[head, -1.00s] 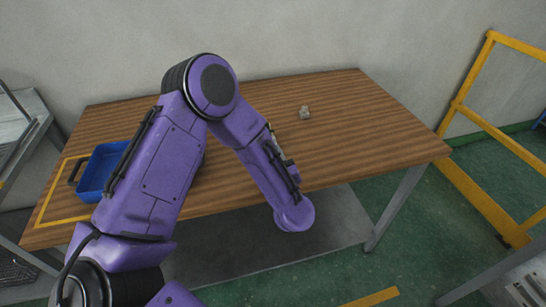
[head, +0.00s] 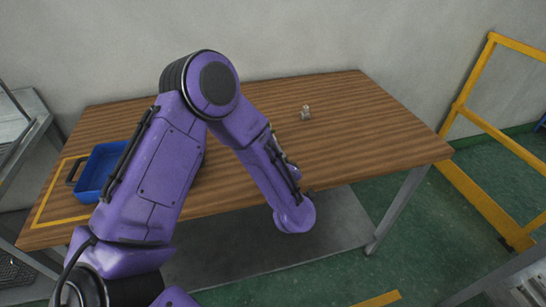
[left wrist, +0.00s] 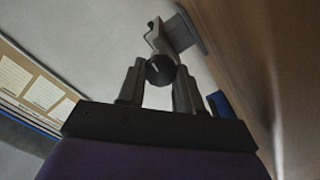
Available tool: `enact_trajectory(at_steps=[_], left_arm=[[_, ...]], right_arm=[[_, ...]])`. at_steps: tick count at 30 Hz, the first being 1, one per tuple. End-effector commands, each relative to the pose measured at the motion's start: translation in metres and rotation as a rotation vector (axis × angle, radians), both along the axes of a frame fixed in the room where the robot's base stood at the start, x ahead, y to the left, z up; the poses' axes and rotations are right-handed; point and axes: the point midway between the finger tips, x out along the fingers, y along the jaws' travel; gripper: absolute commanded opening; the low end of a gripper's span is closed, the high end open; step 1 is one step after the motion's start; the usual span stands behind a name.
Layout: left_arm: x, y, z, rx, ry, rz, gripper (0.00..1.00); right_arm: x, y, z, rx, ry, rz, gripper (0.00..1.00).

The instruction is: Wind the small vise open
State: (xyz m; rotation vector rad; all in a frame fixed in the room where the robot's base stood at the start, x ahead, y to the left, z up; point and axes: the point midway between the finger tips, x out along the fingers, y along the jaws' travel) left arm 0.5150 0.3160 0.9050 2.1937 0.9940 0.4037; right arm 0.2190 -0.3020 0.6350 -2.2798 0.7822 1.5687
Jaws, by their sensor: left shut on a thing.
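In the left wrist view the small grey vise (left wrist: 178,30) stands with its base plate against the wooden table (left wrist: 235,35), which runs along the right of that picture. A dark round knob (left wrist: 160,70) is at the vise's near end. My left gripper (left wrist: 159,72) has its two fingers on either side of this knob and is shut on it. In the head view my purple left arm hides the gripper, and I cannot make out the vise there for sure. My right gripper is not in view.
A blue tray (head: 88,186) stands at the table's left, by a yellow marked outline. A small grey thing (head: 306,113), too small to identify, is on the back right of the table (head: 365,120). The tabletop around it is clear. A yellow rail (head: 483,122) stands at the right.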

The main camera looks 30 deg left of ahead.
Motion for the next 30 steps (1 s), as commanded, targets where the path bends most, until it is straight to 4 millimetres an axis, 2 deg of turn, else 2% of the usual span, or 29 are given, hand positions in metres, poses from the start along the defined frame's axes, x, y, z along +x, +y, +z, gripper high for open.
enact_trajectory(at_steps=[7,8,9,10,20,23,30], left_arm=[[0.000,0.000,0.000,0.000,0.002,0.000,0.04],[0.000,0.000,0.000,0.001,0.002,-0.001,0.41],[0.000,0.000,0.000,0.001,0.002,-0.001,0.54],[0.000,0.000,0.000,0.001,0.002,-0.001,0.61],[-0.002,-0.004,-0.001,0.001,0.002,-0.003,0.61],[-0.013,-0.016,-0.002,0.002,0.001,-0.005,0.61],[-0.051,-0.059,-0.003,0.003,0.001,-0.006,0.61]], right_arm=[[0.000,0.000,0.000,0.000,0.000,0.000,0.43],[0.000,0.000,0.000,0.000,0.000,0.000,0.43],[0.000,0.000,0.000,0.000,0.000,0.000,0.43],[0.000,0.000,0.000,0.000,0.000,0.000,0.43],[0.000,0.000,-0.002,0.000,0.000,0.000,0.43],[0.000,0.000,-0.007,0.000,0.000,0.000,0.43],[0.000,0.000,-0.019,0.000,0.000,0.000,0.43]])
